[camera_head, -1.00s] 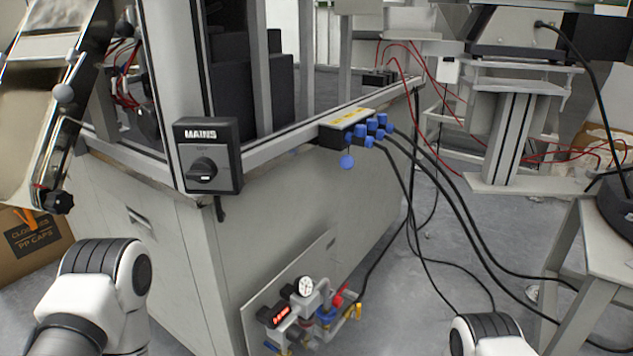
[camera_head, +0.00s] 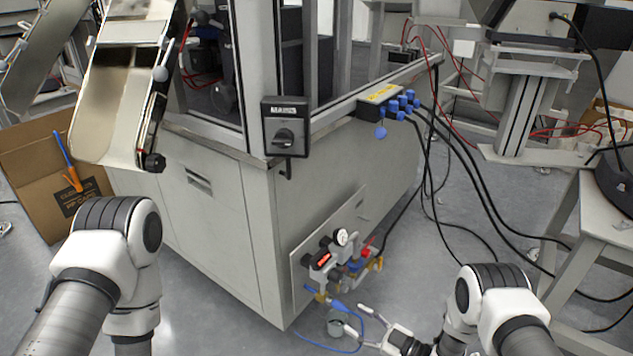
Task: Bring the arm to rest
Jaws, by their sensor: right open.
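My right arm (camera_head: 490,300) comes in at the bottom right, bent down. Its right gripper (camera_head: 356,319) shows at the bottom centre with its two fingers apart and nothing between them. It points left, in front of the lower corner of the machine cabinet (camera_head: 225,235). My left arm (camera_head: 110,265) is at the lower left, and its gripper is out of the picture below. A small grey cylinder (camera_head: 336,327) appears just left of the right fingertips; I cannot tell whether they touch.
The cabinet carries a black mains switch (camera_head: 286,127), a block of blue connectors (camera_head: 395,103) and an air-regulator panel (camera_head: 340,245). A cardboard box (camera_head: 30,160) stands left beneath a metal chute (camera_head: 115,100). A bench (camera_head: 590,215) stands right. Black cables cross the floor.

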